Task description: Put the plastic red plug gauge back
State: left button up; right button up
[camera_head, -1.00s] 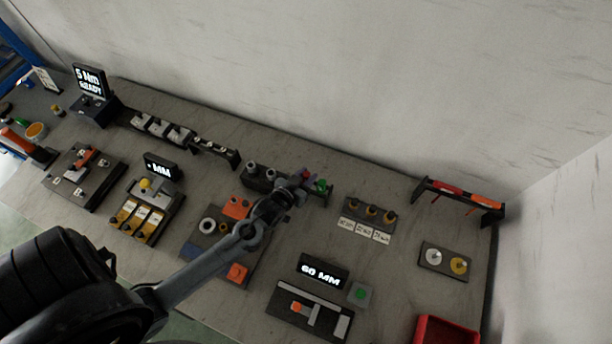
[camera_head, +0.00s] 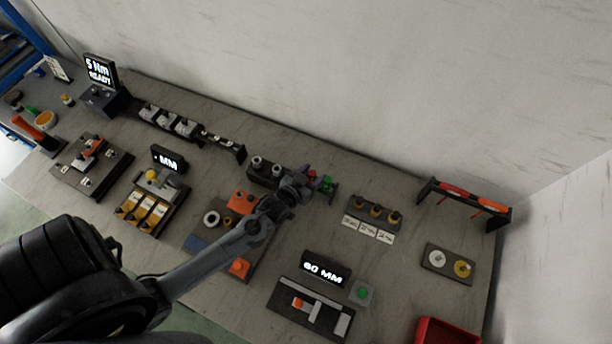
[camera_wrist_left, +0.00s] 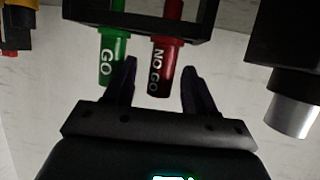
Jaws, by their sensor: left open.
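The red plug gauge (camera_wrist_left: 166,55), marked NO GO, hangs upright in a dark holder (camera_wrist_left: 150,22) in the left wrist view. The green gauge (camera_wrist_left: 111,60), marked GO, hangs beside it on the left. My left gripper (camera_wrist_left: 160,75) is open, its two dark fingers on either side of the red gauge's lower part, with visible gaps. In the head view my left gripper (camera_head: 309,178) is at the rack near the back of the bench and mostly covers the red gauge. The green gauge (camera_head: 327,184) shows just right of it. My right gripper is not in view.
A dark holder with a grey metal cylinder (camera_wrist_left: 292,113) stands close on the right in the wrist view. An orange-and-grey fixture plate (camera_head: 262,245) lies under my left arm. A rack with several yellow-topped pieces (camera_head: 376,212) stands to the right. A wall rises behind the bench.

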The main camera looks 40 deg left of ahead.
pick_arm(q)
jog(key=shift+s+r, duration=0.15)
jog(key=shift+r, duration=0.45)
jog(key=s+d+r+m+g, duration=0.1)
jog(key=s+d+r+g, duration=0.1)
jog(key=s, duration=0.4)
jog(key=s+d+r+m+g+h, duration=0.1)
jog(key=s+d+r+g, duration=0.2)
jog(key=s, duration=0.4)
jog(key=s+d+r+m+g+h, duration=0.1)
jog(key=s+d+r+g, duration=0.1)
jog(key=s, duration=0.5)
jog(key=d+g, duration=0.1)
jog(key=g, duration=0.1)
jog(key=shift+s+d+r+m+g+p, duration=0.2)
jog(key=shift+d+r+m+g+p, duration=0.05)
jog(key=shift+r+m+g+p, duration=0.1)
jog(key=shift+r, duration=0.1)
notch_tip(320, 180, up, 18)
jog(key=p, duration=1.8)
jog(key=shift+r, duration=0.15)
